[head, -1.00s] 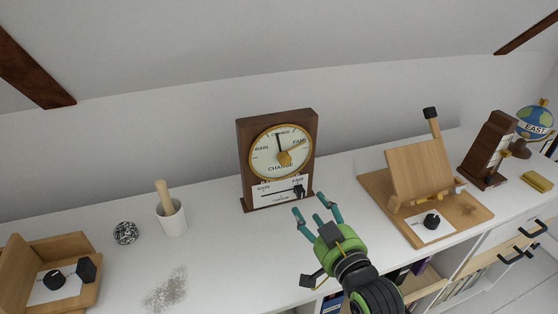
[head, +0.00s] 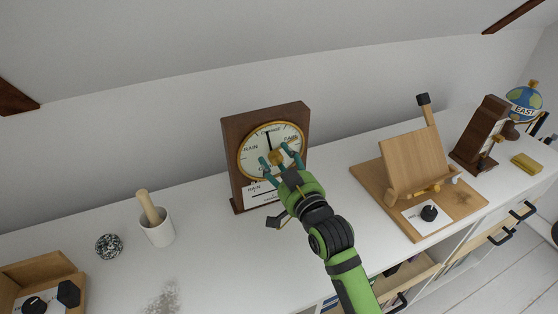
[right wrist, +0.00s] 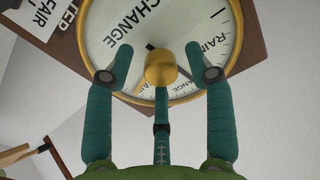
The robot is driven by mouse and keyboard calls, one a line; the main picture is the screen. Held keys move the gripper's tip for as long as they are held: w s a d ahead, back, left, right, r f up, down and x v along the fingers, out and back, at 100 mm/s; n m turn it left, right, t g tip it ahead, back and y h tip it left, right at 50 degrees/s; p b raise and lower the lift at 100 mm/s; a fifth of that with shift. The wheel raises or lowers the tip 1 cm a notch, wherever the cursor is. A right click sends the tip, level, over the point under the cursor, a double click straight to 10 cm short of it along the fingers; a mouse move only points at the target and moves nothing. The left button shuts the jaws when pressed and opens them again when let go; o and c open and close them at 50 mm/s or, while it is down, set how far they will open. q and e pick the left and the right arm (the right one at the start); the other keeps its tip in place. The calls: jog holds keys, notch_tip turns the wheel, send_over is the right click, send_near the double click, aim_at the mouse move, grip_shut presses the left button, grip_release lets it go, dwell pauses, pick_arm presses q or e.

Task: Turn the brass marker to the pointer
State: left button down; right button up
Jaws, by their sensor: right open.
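A wooden barometer (head: 229,150) stands against the wall, with a round white dial in a brass rim. A brass knob (head: 277,157) sits at the dial's centre. A black pointer (head: 268,141) stands nearly upright toward CHANGE in the head view. My right gripper (head: 276,156) is open in front of the dial. In the right wrist view the brass knob (right wrist: 160,68) lies between its two spread teal fingers, with visible gaps on both sides. A third teal finger shows below the knob. The brass marker's hand is mostly hidden by the knob and fingers. My left gripper is not in view.
A mortar with pestle (head: 157,226) and a speckled ball (head: 109,246) stand to the left. A wooden easel stand (head: 415,165) and a dark wooden upright case (head: 482,135) stand to the right.

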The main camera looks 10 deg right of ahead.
grip_shut()
jog(key=shift+r+n+p, duration=0.1)
jog(key=shift+n+p, duration=0.9)
jog(key=shift+n, duration=0.1)
jog(key=n+p, duration=0.2)
jog(key=n, duration=0.1)
jog(key=n+p, duration=0.2)
jog(key=n, duration=0.3)
jog(key=shift+p, duration=0.3)
pick_arm(q)
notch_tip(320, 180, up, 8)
jog(key=p, duration=0.1)
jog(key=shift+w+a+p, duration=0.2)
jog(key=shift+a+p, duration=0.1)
pick_arm(e)
jog(key=n, duration=0.5)
jog(key=shift+h, duration=0.3)
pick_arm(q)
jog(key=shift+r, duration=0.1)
